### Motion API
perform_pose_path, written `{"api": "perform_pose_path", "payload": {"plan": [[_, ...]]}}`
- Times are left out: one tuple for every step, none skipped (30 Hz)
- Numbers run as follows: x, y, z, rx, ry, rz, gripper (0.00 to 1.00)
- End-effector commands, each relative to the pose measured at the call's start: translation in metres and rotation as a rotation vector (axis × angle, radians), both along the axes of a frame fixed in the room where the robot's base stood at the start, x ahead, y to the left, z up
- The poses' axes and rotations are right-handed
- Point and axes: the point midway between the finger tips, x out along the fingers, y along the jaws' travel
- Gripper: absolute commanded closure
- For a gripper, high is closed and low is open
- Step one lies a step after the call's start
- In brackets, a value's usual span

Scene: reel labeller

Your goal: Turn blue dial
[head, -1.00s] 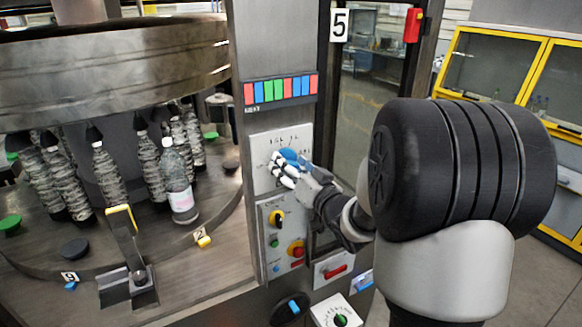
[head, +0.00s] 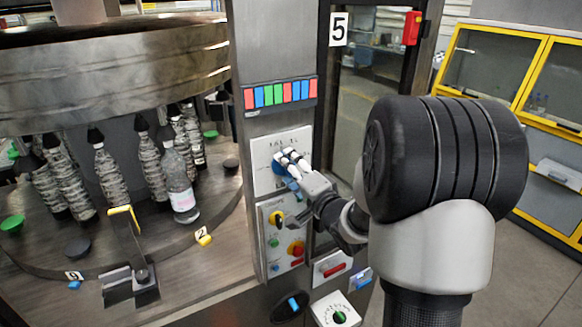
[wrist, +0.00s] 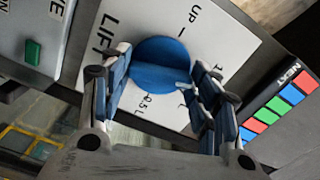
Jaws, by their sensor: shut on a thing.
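The blue dial (wrist: 160,65) is round and sits on a white plate (wrist: 204,30) marked "LIFT" and "UP" in the wrist view. A small white mark shows at its lower right edge. In the head view the dial (head: 277,166) is partly hidden behind my fingers. My gripper (head: 290,159) reaches it from the right. In the wrist view its fingers stand on either side of the dial, and it is shut on the dial.
A row of coloured buttons (head: 280,94) is above. Bottles (head: 180,180) stand on the turntable to the left.

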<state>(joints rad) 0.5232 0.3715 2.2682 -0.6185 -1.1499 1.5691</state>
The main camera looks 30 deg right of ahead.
Motion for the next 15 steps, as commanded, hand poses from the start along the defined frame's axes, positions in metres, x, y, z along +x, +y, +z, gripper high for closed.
{"api": "perform_pose_path", "payload": {"plan": [[0.0003, -0.0007, 0.002, 0.026, -0.002, -0.001, 0.68], [0.0002, -0.0007, 0.0019, 0.041, -0.001, -0.001, 0.68], [0.0002, -0.0007, 0.0019, 0.059, 0.0, -0.001, 0.68], [0.0002, -0.0007, 0.0018, 0.072, -0.001, -0.001, 0.68], [0.0002, -0.0007, 0.0018, 0.084, -0.001, -0.001, 0.68], [0.0002, -0.0007, 0.0018, 0.096, 0.0, -0.002, 0.68], [0.0002, -0.0007, 0.0018, 0.105, 0.0, -0.002, 0.68], [0.0002, -0.0007, 0.0018, 0.113, 0.0, -0.002, 0.68], [0.0002, -0.0007, 0.0018, 0.122, 0.0, -0.002, 0.68], [0.0002, -0.0008, 0.0017, 0.127, 0.0, -0.002, 0.68], [0.0002, -0.0007, 0.0018, 0.131, 0.0, -0.002, 0.68], [0.0002, -0.0008, 0.0017, 0.137, 0.0, -0.002, 0.68], [0.0002, -0.0008, 0.0017, 0.14, 0.0, -0.002, 0.68], [0.0002, -0.0008, 0.0017, 0.142, 0.0, -0.002, 0.68], [0.0002, -0.0008, 0.0016, 0.145, 0.0, -0.002, 0.68]]}}
